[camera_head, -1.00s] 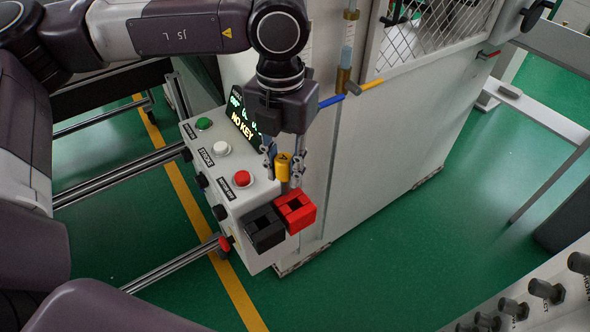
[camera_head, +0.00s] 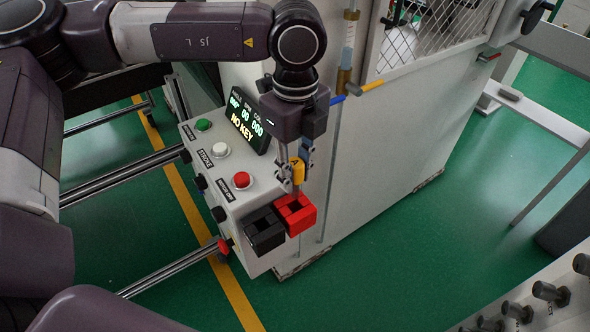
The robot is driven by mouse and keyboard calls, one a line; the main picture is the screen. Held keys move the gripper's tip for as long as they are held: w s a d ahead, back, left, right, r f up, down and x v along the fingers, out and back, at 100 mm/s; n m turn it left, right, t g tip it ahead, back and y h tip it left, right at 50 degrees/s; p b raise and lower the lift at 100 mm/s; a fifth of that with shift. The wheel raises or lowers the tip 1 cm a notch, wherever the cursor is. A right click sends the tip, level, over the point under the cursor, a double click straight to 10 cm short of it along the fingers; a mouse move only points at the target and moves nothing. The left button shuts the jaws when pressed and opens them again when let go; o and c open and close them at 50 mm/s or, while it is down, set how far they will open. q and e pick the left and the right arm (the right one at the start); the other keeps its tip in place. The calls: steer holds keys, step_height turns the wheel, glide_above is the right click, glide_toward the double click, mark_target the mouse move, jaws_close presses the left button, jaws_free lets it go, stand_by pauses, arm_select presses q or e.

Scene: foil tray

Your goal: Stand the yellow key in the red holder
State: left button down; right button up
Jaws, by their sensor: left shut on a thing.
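The yellow key (camera_head: 297,172) is held upright between the fingers of my left gripper (camera_head: 297,177), which is shut on it. Its lower shaft points down at the red holder (camera_head: 301,221), a square block with an open top on the front corner of the control box. The key's lower end is at or just above the holder's opening; I cannot tell whether it is inside. A black holder (camera_head: 264,234) of the same shape sits directly left of the red one. My right gripper is not in view.
The control box (camera_head: 222,180) carries green, white and red buttons and a display (camera_head: 247,124) reading "NO KEY". A white cabinet (camera_head: 385,150) stands close behind and right of the holders. Blue and yellow levers (camera_head: 372,86) stick out from its pipe.

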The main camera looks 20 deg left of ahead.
mark_target(295, 197)
arm_select(q)
steer(key=shift+f+b, duration=0.95)
steer(key=shift+f, duration=1.55)
steer(key=shift+f+b, duration=0.85)
steer(key=shift+b, duration=0.2)
steer(key=c, duration=1.6)
jaws_free()
steer(key=shift+r, duration=0.15)
step_height(295, 197, up, 12)
steer(key=shift+f, duration=0.1)
